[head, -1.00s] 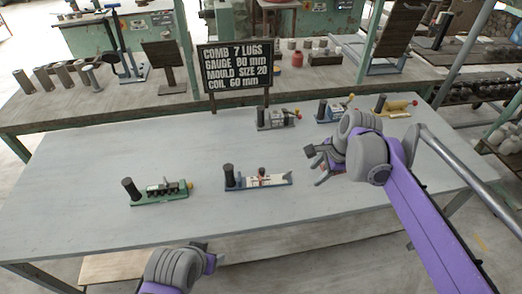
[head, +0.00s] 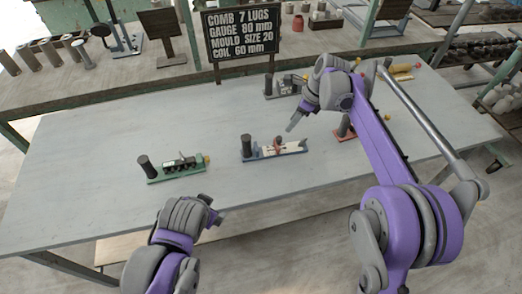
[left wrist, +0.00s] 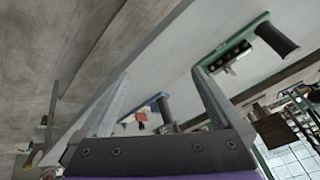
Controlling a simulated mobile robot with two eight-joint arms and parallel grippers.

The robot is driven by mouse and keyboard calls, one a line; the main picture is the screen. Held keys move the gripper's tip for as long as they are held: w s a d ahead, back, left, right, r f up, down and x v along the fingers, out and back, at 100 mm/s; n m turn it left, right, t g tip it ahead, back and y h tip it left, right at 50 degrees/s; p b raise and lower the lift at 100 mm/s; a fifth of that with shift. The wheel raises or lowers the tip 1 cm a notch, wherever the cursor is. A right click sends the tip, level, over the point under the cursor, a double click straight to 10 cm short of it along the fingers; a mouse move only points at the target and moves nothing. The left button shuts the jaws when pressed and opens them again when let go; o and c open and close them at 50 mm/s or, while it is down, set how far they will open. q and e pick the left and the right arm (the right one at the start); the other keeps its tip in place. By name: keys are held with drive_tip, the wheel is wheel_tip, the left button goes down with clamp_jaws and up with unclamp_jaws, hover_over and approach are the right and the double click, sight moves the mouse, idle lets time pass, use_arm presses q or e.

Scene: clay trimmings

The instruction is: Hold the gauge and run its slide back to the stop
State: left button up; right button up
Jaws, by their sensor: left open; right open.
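A green comb-like tool (head: 178,169) with a black handle lies left of the gauge. A reddish tool (head: 345,129) is partly hidden behind my right arm. More tools (head: 283,86) stand at the back, before the sign (head: 243,33). The table's left part is clear.

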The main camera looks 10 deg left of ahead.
use_arm(q)
drive_tip(key=w+m+t+y, duration=0.1)
drive_tip(key=w+m+y, duration=0.1)
drive_tip(key=w+m, duration=0.5)
drive_tip(key=m+t+y, duration=0.1)
drive_tip(key=m+t, duration=0.3)
drive_tip(key=m, duration=1)
approach(251, 152)
drive_tip(key=a, duration=0.5)
drive_tip(key=shift+s+a+r, duration=0.15)
drive_tip(key=shift+s+a, duration=0.1)
drive_tip(key=d+m, duration=0.1)
drive_tip(key=m, duration=0.1)
drive_tip(key=w+d+f+m, duration=0.1)
drive_tip(key=w+d+f+m+t, duration=0.1)
drive_tip(key=m, duration=0.1)
drive_tip(key=shift+w+d+m, duration=0.15)
drive_tip(key=shift+w+m, duration=0.05)
drive_tip(key=shift+m, duration=0.1)
drive_tip(key=shift+w+d+f+m+t, duration=0.25)
drive_tip(key=shift+d+m, duration=0.25)
drive_tip(key=shift+m, duration=0.3)
drive_tip(key=shift+w+a+f, duration=0.1)
drive_tip(key=shift+w+f, duration=0.15)
drive_tip(key=shift+w, duration=0.2)
drive_tip(key=x, duration=0.9)
drive_tip(key=shift+w+a, duration=0.2)
drive_tip(key=shift+w, duration=0.15)
drive_tip(key=shift+c, duration=0.2)
